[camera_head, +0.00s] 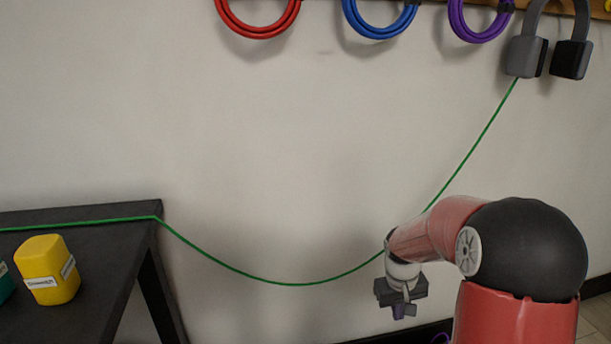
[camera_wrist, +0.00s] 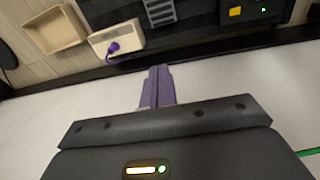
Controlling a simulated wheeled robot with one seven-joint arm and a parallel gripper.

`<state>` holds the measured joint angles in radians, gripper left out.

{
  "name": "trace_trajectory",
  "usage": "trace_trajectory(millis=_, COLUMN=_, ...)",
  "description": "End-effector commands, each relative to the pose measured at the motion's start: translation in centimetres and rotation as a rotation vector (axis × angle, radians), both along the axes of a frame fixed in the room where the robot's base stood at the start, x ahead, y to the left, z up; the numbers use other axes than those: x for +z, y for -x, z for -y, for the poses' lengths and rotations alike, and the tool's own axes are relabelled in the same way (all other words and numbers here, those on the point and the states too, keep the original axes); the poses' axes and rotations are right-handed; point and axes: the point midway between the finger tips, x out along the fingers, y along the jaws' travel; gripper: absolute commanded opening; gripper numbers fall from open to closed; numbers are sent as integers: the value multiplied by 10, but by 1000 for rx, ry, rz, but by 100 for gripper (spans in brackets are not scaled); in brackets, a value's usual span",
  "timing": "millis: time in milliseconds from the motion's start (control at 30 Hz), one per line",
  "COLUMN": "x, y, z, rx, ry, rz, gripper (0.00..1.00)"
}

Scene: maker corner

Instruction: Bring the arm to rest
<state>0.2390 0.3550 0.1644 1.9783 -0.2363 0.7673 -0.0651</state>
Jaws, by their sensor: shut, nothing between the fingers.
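My arm reaches in from the lower right of the head view, in front of the wall. My gripper (camera_head: 400,311) points downward there, with free air around it and to the right of the black table. In the wrist view its two purple fingers (camera_wrist: 158,72) are together, with nothing between them.
A green cable (camera_head: 290,284) sags from the grey headphones (camera_head: 526,56) to the black table (camera_head: 105,262), passing behind my arm. A yellow container (camera_head: 46,270) stands on the table. Red (camera_head: 257,33), blue and purple coils hang above. The wrist view shows a tan tray (camera_wrist: 56,30) and a pale box (camera_wrist: 118,40).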

Motion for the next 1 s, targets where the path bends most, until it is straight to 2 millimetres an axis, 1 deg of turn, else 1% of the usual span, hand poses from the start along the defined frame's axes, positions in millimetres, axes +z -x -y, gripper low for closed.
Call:
trace_trajectory(millis=33, x=30, y=11, z=-5, rx=-6, ry=9, rz=35, gripper=0)
trace_trajectory(millis=100, x=60, y=27, z=-12, rx=-18, ry=13, rz=73, gripper=0)
trace_trajectory(millis=200, x=99, y=54, z=-22, rx=-35, ry=13, rz=128, gripper=0)
trace_trajectory(millis=267, x=120, y=71, z=-27, rx=-46, ry=10, rz=163, gripper=0)
trace_trajectory(millis=300, x=133, y=83, z=-31, rx=-52, ry=4, rz=185, gripper=0)
trace_trajectory(millis=367, x=150, y=102, z=-36, rx=-63, ry=-4, rz=219, gripper=0)
trace_trajectory(millis=400, x=160, y=115, z=-40, rx=-69, ry=-12, rz=243, gripper=0)
trace_trajectory(millis=467, x=174, y=134, z=-44, rx=-80, ry=-26, rz=277, gripper=0)
trace_trajectory(millis=500, x=182, y=147, z=-48, rx=-85, ry=-37, rz=300, gripper=0)
trace_trajectory(millis=600, x=197, y=178, z=-55, rx=-97, ry=-68, rz=353, gripper=0)
trace_trajectory(millis=733, x=207, y=209, z=-62, rx=-106, ry=-108, rz=407, gripper=0)
trace_trajectory(millis=833, x=210, y=224, z=-65, rx=-111, ry=-132, rz=432, gripper=0)
trace_trajectory(millis=900, x=211, y=230, z=-67, rx=-114, ry=-141, rz=444, gripper=0)
trace_trajectory(millis=1000, x=210, y=234, z=-67, rx=-114, ry=-148, rz=449, gripper=0)
